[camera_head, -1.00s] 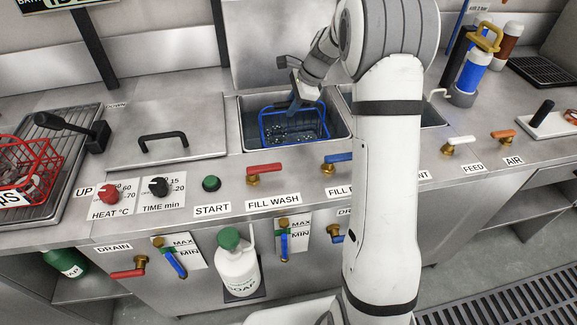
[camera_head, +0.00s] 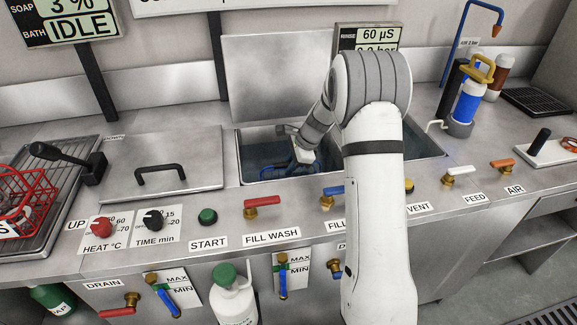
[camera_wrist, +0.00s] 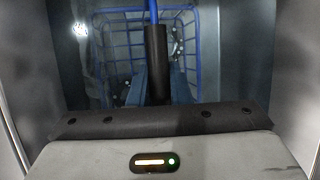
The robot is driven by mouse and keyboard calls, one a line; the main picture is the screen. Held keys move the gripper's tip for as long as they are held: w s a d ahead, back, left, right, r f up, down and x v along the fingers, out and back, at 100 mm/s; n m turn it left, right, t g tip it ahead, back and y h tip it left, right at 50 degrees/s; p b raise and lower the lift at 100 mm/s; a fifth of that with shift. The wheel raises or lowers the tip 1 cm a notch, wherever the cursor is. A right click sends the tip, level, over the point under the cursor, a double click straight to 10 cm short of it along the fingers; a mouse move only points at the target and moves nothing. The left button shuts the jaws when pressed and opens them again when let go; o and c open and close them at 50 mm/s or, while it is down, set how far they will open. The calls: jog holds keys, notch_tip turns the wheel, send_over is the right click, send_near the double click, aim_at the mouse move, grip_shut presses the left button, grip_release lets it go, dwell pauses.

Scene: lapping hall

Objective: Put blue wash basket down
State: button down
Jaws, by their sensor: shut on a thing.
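The blue wire wash basket shows best in the wrist view, where its upright blue handle bar (camera_wrist: 154,12) runs into a dark grip between my fingers. My gripper (camera_wrist: 157,85) is shut on that handle. In the head view my gripper (camera_head: 304,153) reaches down into the left open tank (camera_head: 240,170), and only a little blue shows beside it. The basket is down inside this tank, among its steel walls. Small shiny bits show within the wires. I cannot tell whether the basket touches the tank floor.
A closed lid with a black handle (camera_head: 160,170) lies left of the tank. A red basket (camera_head: 30,200) sits on a drain rack at far left. A red lever (camera_head: 262,202) and a blue lever (camera_head: 334,191) stand along the front edge. My arm hides part of the right tank.

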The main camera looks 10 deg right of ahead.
jog(key=c, duration=1.3)
grip_release()
jog(key=shift+c, duration=0.2)
jog(key=p+v, duration=0.2)
jog(key=v, duration=1)
jog(key=s+a+r+n+h, duration=0.1)
jog(key=s+a+r+n, duration=0.2)
jog(key=s, duration=0.5)
jog(key=s+a+r+n+h, duration=0.1)
jog(key=s+r+n, duration=0.2)
jog(key=s+n, duration=0.3)
jog(key=s+n+h, duration=0.2)
jog(key=s+n, duration=0.6)
jog(key=s, duration=1)
jog(key=shift+s+a+f+n+h, duration=0.3)
jog(key=shift+a+f, duration=0.1)
jog(key=shift+a, duration=0.05)
